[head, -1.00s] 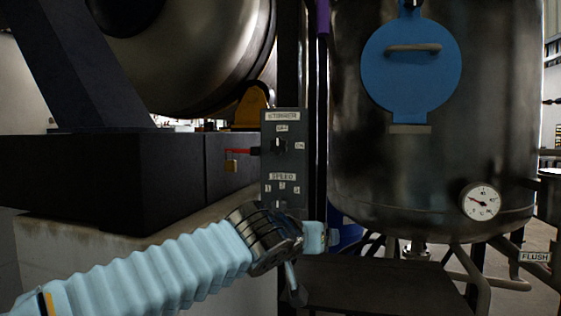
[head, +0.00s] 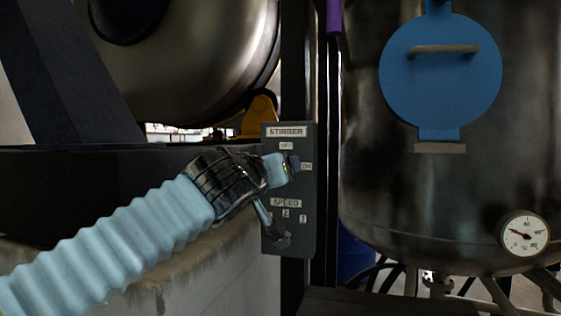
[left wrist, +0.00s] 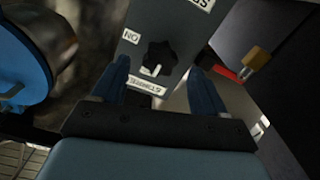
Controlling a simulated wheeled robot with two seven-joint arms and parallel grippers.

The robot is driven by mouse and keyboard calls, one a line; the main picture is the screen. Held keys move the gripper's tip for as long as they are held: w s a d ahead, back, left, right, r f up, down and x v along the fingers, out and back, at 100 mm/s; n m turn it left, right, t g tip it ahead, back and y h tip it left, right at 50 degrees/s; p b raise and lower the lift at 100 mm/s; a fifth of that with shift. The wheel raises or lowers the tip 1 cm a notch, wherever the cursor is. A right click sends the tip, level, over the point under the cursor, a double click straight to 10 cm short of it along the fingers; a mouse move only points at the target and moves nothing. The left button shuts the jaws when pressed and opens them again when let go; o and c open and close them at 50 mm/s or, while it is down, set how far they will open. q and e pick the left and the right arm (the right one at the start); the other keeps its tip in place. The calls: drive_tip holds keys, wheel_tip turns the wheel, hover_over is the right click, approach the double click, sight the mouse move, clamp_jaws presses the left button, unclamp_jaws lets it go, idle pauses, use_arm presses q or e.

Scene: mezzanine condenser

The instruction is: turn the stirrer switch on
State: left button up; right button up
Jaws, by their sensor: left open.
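The grey stirrer panel (head: 308,220) stands in the middle of the head view, with a STIRRER label at its top, OFF and ON labels, and SPEED below. My left gripper (head: 284,166) is in front of its upper part and largely hides the stirrer switch there. In the left wrist view the black stirrer switch (left wrist: 158,57) appears between the open blue fingers of my left gripper (left wrist: 160,66). Its white mark points toward the STIRRER label, not toward the ON label (left wrist: 131,36). I cannot tell whether the fingers touch it. My right gripper is not in view.
A steel vessel with a blue round cover (head: 440,75) and a dial gauge (head: 525,233) stands right of the panel. A brass padlock (left wrist: 257,58) on a red bar is beside the panel in the wrist view. A dark beam (head: 90,185) lies left.

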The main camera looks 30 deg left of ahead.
use_arm(q)
drive_tip(key=p+x, duration=0.1)
drive_tip(key=x, duration=0.3)
drive_tip(key=shift+w, duration=0.1)
drive_tip(key=c, duration=1.1)
